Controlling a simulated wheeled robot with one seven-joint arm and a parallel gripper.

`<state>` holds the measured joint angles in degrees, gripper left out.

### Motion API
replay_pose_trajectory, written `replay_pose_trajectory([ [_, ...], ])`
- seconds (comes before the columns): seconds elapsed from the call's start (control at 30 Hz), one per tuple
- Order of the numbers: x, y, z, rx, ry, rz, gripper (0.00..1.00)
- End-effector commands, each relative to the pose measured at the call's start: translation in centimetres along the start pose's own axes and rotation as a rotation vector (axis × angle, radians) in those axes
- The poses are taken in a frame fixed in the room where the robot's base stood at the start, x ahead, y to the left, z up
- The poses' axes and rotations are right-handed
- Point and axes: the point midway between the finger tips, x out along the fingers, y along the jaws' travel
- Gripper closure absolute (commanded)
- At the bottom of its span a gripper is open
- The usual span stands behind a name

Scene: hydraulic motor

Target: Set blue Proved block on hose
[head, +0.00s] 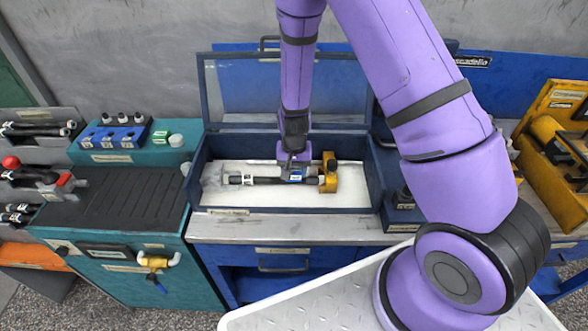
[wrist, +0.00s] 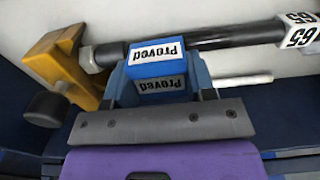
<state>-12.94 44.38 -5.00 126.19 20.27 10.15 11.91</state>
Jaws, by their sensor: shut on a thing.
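The blue block (wrist: 158,68) with white "Proved" labels sits between the fingers of my gripper (wrist: 157,75), which is shut on it. In the wrist view it is right at the black hose (wrist: 238,37) and overlaps it; I cannot tell whether it rests on it. The hose has a white tag reading 65 at one end and a metal fitting at the other. In the head view my gripper (head: 294,168) is over the hose (head: 262,181), inside the blue open box, and the small blue block (head: 295,178) shows at its tip.
The open blue box (head: 197,170) has a raised clear lid and a white floor. A yellow part (head: 329,173) stands at the hose's right end. A teal cabinet (head: 130,220) with a dark ribbed top is at the left. A yellow bin (head: 553,160) is at the far right.

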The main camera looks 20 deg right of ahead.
Motion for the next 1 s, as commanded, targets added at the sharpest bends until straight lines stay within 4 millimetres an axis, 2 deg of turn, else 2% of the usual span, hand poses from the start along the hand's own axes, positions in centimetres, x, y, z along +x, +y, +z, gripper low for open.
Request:
replay_pose_trajectory([
  [1.0, 1.2, 0.0, 0.0, 0.000, 0.000, 0.000, 0.72],
])
